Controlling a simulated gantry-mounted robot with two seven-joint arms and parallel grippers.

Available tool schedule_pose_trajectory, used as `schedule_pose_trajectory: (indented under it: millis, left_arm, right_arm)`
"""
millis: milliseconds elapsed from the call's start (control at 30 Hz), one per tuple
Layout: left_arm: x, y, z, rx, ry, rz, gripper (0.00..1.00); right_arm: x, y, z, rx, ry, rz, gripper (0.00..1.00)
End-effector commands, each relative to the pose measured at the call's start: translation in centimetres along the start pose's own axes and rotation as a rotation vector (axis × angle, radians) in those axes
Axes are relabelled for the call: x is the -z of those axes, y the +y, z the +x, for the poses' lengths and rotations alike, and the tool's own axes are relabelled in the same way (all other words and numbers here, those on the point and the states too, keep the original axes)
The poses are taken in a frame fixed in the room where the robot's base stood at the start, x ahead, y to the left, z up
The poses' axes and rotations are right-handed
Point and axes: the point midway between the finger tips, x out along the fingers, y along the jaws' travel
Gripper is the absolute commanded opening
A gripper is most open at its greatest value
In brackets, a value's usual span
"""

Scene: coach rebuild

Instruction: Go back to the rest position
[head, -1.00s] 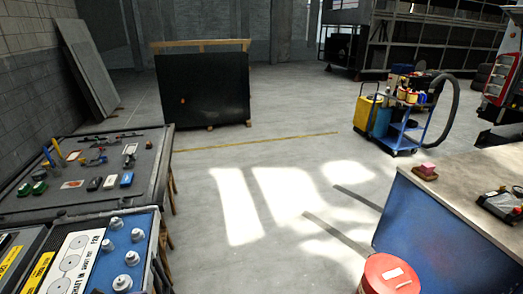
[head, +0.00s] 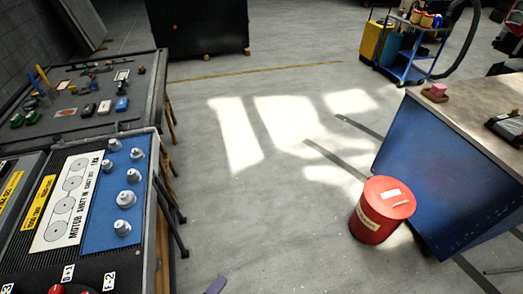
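Neither of my grippers shows in the head view, so whether they are open or shut is hidden.
A red bucket (head: 382,209) stands on the floor by a blue-sided workbench (head: 430,170) at the right. A blue trolley (head: 408,60) is at the back right. A black panel (head: 198,25) stands at the back. The middle floor (head: 240,210) is clear.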

Motion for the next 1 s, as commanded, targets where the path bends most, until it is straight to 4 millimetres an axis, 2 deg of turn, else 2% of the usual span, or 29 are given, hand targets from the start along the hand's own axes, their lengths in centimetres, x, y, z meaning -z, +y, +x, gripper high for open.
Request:
schedule_pose_trajectory:
  millis: [33,100,300,400,567,633,867,1000]
  left_arm:
    - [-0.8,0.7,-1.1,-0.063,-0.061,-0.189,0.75]
    - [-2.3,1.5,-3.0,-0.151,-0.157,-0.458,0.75]
    - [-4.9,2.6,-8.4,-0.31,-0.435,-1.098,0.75]
    - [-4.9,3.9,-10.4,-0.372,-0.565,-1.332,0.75]
    - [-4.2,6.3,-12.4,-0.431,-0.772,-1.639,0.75]
    - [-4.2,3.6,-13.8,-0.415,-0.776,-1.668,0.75]
    - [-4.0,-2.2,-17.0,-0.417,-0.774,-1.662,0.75]
    - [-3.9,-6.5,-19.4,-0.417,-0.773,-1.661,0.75]
  right_arm:
    - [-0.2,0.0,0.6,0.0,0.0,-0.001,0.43]
    - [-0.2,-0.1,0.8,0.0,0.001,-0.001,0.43]
    - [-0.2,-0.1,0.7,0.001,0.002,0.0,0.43]
    - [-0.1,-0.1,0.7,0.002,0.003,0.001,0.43]
    - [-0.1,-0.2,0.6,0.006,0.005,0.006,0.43]
    - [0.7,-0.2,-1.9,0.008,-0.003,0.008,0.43]
    - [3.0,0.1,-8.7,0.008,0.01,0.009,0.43]
    - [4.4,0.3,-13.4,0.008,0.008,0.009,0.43]
